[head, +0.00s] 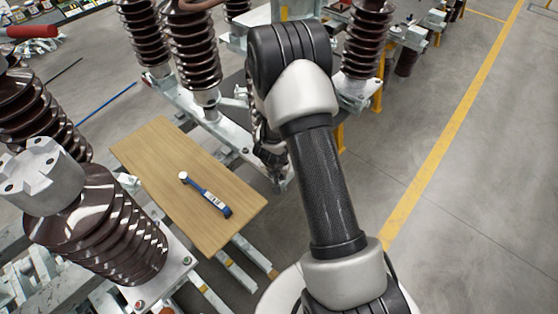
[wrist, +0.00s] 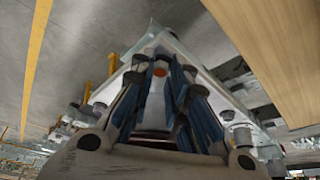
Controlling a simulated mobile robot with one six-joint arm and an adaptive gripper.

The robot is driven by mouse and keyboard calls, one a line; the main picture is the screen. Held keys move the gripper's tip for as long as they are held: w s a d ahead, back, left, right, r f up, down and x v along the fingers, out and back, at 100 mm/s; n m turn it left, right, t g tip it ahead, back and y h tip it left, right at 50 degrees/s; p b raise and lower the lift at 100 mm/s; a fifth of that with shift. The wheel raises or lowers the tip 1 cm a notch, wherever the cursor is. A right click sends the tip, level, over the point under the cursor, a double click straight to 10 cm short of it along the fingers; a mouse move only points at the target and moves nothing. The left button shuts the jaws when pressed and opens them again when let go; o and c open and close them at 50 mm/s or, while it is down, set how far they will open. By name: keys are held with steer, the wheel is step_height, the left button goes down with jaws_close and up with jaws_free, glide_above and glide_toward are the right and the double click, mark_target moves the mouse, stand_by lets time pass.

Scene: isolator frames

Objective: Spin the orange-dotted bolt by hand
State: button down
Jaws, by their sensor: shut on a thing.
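The orange-dotted bolt (wrist: 160,72) shows in the wrist view as an orange spot between the fingertips, over the pale metal frame. My gripper (wrist: 158,85) is around it, with its fingers closed in from both sides. The bolt's sides and lower part are hidden by the fingers. In the head view my gripper (head: 268,152) is mostly hidden behind my arm, close to the end of a metal beam. The bolt cannot be made out there.
A wooden board (head: 150,150) lies left of my gripper with a blue-handled tool (head: 208,195) on it. Brown ribbed insulators (head: 192,50) stand behind, and a large one (head: 100,230) stands at front left. Open grey floor with a yellow line (head: 450,125) lies to the right.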

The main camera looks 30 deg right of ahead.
steer(key=m+p, duration=0.2)
steer(key=p, duration=0.3)
steer(key=r+m+g+h+p, duration=0.1)
steer(key=p, duration=0.3)
steer(key=shift+w+a+m+p, duration=0.1)
steer(key=shift+w+m+p, duration=0.1)
steer(key=shift+m+p, duration=0.2)
steer(key=m+p, duration=0.2)
steer(key=p, duration=0.2)
steer(key=shift+w+f+g, duration=0.15)
steer(key=shift+g, duration=0.25)
steer(key=m, duration=0.2)
steer(key=shift+w+f+m+g+h+p, duration=0.15)
steer(key=shift+f+m+g+h+p, duration=0.15)
steer(key=shift+g+h+p, duration=0.1)
steer(key=shift+m+g+b, duration=0.4)
steer(key=shift+m+b, duration=0.1)
steer(key=shift+m, duration=0.6)
steer(key=c, duration=1.5)
jaws_free()
